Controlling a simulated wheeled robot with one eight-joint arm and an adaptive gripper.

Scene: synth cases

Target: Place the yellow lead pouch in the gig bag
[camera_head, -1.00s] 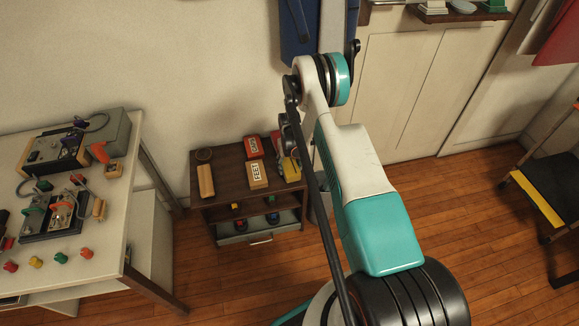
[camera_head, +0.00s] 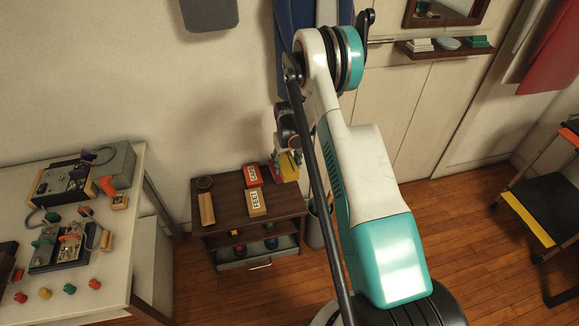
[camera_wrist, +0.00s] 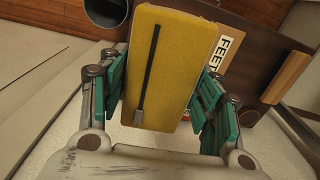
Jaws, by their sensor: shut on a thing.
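The yellow lead pouch (camera_wrist: 185,70) is a flat yellow case with a black zip and a grey pull. It fills the middle of the wrist view. My gripper (camera_wrist: 162,85) is shut on it, with teal finger pads along both sides. In the head view the pouch (camera_head: 288,166) shows small at the right end of the dark shelf unit, below my gripper (camera_head: 287,145), partly behind my arm. I cannot clearly identify the gig bag. A blue hanging thing (camera_head: 290,50) on the wall is largely hidden by my arm.
A white workbench (camera_head: 112,258) is left; a step stool (camera_head: 543,212) is right.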

